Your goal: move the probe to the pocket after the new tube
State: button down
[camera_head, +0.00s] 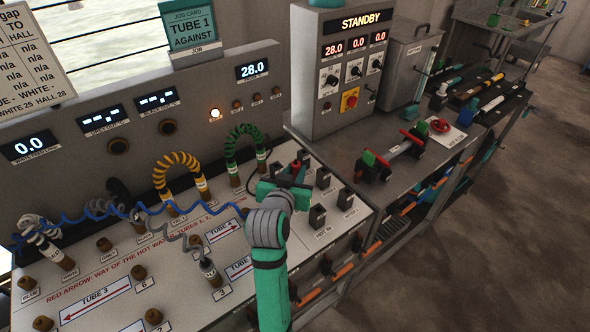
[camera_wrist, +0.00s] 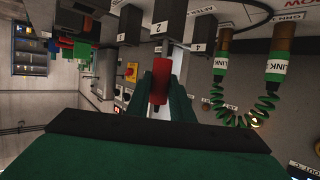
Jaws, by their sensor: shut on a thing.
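My gripper (camera_head: 283,182) is shut on the red probe (camera_head: 297,166), above the right part of the bench panel. In the wrist view the red probe (camera_wrist: 160,84) stands between the green fingers, with a grey part at its far end. Black pocket blocks stand on the panel; one (camera_head: 322,178) is just right of my gripper and another (camera_head: 317,217) is in front of it. In the wrist view, blocks marked 2 (camera_wrist: 157,25) and 4 (camera_wrist: 199,42) lie beyond the probe. A label beginning "AFTER N" (camera_wrist: 203,8) is partly cut off.
A green coiled tube (camera_head: 245,142) and a yellow coiled tube (camera_head: 178,165) arch between panel fittings. Blue coiled cable (camera_head: 130,216) stretches across the left. The standby control box (camera_head: 345,75) stands behind. A rack with red and green parts (camera_head: 390,160) is at right.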

jog(key=c, duration=1.5)
grip_release()
jog(key=s+r, duration=0.1)
jog(key=r, duration=0.1)
jog(key=s+r, duration=0.1)
jog(key=s+a+r, duration=0.1)
jog(key=s+r, duration=0.1)
jog(key=shift+r, duration=0.35)
